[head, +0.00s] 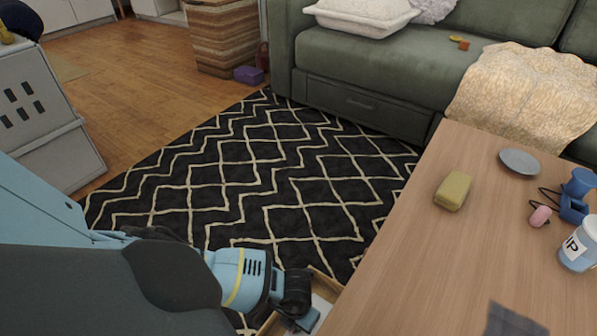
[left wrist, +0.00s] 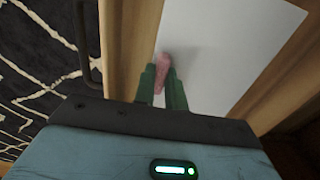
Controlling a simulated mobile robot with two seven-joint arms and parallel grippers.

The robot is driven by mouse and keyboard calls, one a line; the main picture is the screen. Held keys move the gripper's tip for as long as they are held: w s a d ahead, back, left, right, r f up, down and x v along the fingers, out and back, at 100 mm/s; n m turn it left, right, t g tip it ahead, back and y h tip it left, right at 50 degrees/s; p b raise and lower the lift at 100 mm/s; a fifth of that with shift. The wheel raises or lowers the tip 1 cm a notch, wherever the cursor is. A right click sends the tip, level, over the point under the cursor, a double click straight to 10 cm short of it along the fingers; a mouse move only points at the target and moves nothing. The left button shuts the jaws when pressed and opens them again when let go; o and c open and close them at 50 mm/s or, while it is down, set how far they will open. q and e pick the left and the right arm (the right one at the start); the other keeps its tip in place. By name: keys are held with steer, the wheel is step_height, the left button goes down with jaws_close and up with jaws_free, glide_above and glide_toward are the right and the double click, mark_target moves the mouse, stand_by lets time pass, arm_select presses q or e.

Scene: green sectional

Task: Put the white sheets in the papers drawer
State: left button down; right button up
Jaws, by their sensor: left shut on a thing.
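My left gripper (head: 300,312) is at an open wooden drawer (head: 327,286) beside the table, low in the head view. In the left wrist view, its green fingers (left wrist: 163,82) are shut on a small pink thing (left wrist: 163,62), over the drawer's inside. A flat white surface (left wrist: 225,45), which looks like a white sheet, lies between the drawer's wooden walls (left wrist: 130,40). I cannot tell whether it is one sheet or several. In the head view, my arm and gripper hide much of the drawer. My right gripper is not in view.
The wooden table (head: 420,275) holds a yellow-green block (head: 453,190), a grey dish (head: 520,161), a blue-and-white jar (head: 580,245), a pink item (head: 540,216) and a dark grey flat piece (head: 515,320). A dark drawer handle (left wrist: 86,50) is near the gripper. The patterned rug (head: 270,170) is clear.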

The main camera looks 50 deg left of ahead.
arm_select(q)
step_height(320, 180, down, 3)
steer(key=shift+f+b, duration=0.2)
steer(key=shift+b, duration=0.9)
steer(key=shift+f, duration=0.15)
steer(key=shift+f, duration=0.1)
steer(key=c, duration=1.5)
jaws_free()
steer(key=shift+o, duration=0.2)
